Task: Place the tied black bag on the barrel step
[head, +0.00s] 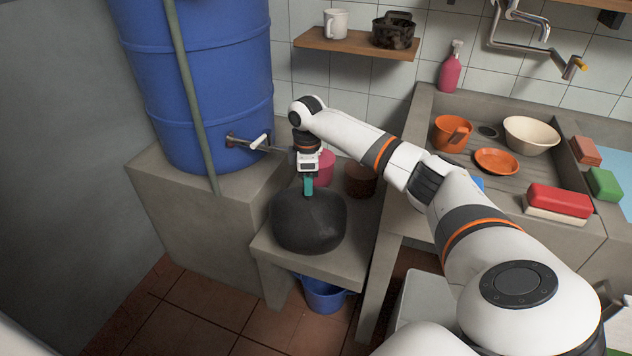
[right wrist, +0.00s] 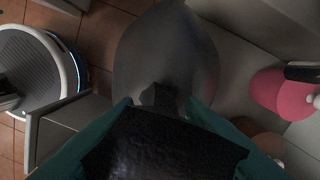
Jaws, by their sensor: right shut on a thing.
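The tied black bag (head: 308,222) is a dark, rounded bundle at the low concrete ledge beside the blue barrel. It also fills the upper middle of the right wrist view (right wrist: 165,55). My right gripper (head: 308,187) points down from above and is shut on the bag's tied top, with teal fingers on both sides of it. I cannot tell whether the bag's underside rests on the ledge. The blue barrel (head: 205,75) stands on a higher concrete step (head: 215,225), just left of the bag. My left gripper is not in view.
A pink container (head: 321,166) and a brown pot (head: 361,179) stand behind the bag on the low ledge (head: 352,262). The barrel's tap (head: 250,142) juts out near my gripper. A blue bucket (head: 324,294) sits below. The sink counter at right holds dishes.

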